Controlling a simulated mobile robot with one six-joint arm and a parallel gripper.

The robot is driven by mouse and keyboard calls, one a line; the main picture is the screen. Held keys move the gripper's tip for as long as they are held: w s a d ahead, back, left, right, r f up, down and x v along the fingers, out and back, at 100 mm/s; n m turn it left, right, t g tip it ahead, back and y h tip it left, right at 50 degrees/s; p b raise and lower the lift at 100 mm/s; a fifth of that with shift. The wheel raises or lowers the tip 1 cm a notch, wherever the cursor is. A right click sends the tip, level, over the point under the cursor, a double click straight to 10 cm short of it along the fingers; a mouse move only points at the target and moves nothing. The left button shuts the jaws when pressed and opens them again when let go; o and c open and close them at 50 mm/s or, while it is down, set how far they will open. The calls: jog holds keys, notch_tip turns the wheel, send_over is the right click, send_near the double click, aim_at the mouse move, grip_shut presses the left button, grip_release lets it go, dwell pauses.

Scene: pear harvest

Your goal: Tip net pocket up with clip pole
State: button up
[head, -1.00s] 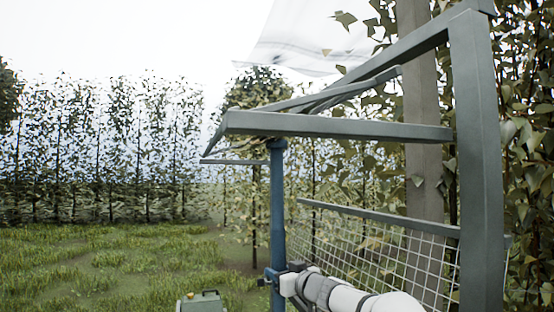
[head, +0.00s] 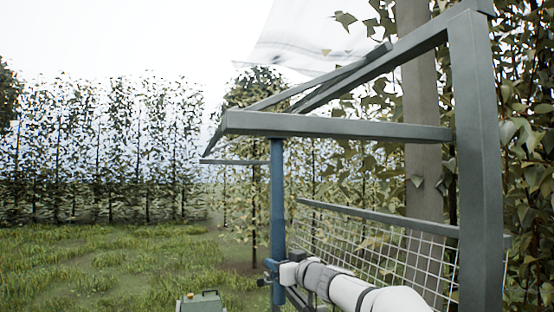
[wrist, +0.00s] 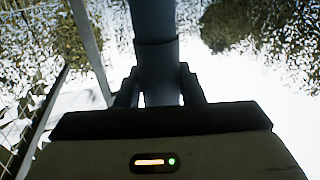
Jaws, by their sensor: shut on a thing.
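In the wrist view the pole (wrist: 157,55) runs up between the two fingers of my gripper (wrist: 160,88). A pale, translucent net sheet (head: 310,40) hangs at the top of the head view. I cannot tell whether this is the net pocket, or whether the pole touches it.
A grey frame beam (head: 340,127) crosses in front, joined to a thick upright post (head: 476,170) at right. A mesh panel (head: 400,255) and leafy trees stand behind it. A green box (head: 201,302) is at the bottom. Open grass lies at left.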

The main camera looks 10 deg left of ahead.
jog(key=shift+r, duration=0.1)
dwell(0.3)
notch_tip(320, 180, down, 15)
jog(key=b, duration=1)
dwell(1.5)
jog(key=s+a+f+b, duration=0.3)
jog(key=s+a+b, duration=0.2)
jog(key=a, duration=0.5)
jog(key=shift+s+a, duration=0.15)
jog(key=shift+s, duration=0.55)
dwell(0.3)
dwell(0.5)
jog(key=shift+f, duration=0.1)
